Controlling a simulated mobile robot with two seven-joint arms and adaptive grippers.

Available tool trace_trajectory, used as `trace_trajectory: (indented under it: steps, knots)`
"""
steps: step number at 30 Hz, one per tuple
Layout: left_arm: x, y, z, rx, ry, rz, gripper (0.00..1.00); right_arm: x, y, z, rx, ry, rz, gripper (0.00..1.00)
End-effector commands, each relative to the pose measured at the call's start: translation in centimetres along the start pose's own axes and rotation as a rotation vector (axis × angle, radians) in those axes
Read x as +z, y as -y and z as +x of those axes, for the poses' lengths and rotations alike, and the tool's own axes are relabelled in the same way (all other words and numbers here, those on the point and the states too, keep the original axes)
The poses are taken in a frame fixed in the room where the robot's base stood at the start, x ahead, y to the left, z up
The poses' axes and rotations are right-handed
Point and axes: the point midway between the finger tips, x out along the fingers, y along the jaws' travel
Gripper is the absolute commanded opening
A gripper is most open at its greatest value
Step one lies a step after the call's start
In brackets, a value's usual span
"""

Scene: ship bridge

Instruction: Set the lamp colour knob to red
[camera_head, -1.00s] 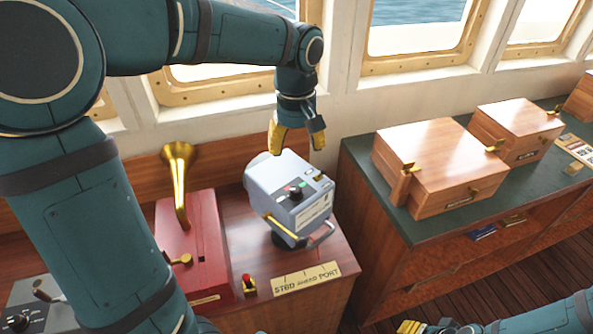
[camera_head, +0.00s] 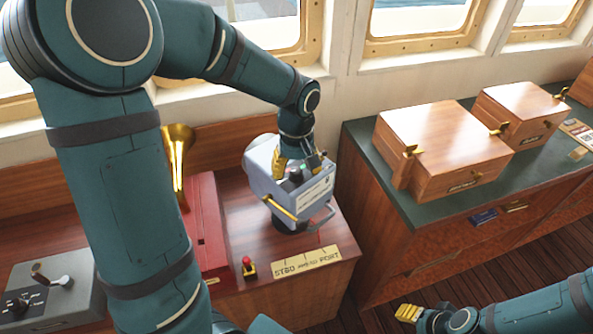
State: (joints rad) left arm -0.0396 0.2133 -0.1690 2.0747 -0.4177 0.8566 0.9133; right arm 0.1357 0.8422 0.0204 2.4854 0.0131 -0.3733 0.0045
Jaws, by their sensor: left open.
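The grey signal lamp (camera_head: 262,172) stands on the wooden console, tilted, with a control panel on top. The lamp colour knob (camera_head: 295,176) is a dark knob on that panel, partly hidden by my gripper. A small green mark shows beside it; I cannot tell the knob's setting. My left gripper (camera_head: 299,169) is open, pointing down, with its fingers low over the panel around the knob area. I cannot tell whether they touch it. My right gripper (camera_head: 408,312) is at the lower right, away from the lamp; its jaws are too small to read.
A red box (camera_head: 207,235) with a brass horn (camera_head: 178,160) stands left of the lamp. A small red button (camera_head: 247,265) and a STBD AHEAD PORT plate (camera_head: 307,262) lie in front. Wooden boxes (camera_head: 440,140) sit on the green-topped cabinet at right.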

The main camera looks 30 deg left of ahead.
Motion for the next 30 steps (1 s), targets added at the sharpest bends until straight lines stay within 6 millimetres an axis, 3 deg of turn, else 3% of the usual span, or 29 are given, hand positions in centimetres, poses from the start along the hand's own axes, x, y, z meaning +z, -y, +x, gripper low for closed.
trace_trajectory:
  steps: [12,17,18,30]
  knots:
    - [-0.01,0.01,0.65,0.0,0.0,0.0,0.6,0.0,-0.02,0.07,0.0,0.0,0.0,0.47]
    - [0.0,0.0,0.64,0.0,0.0,0.0,0.03,0.0,-0.01,0.07,0.0,0.0,0.0,0.47]
    - [-0.01,0.0,0.63,0.0,0.0,0.0,0.0,0.0,-0.01,0.07,0.0,0.0,0.0,0.47]
    - [-0.01,0.0,0.6,0.0,0.0,0.055,0.0,-0.01,0.02,-0.02,0.0,0.0,0.0,0.47]
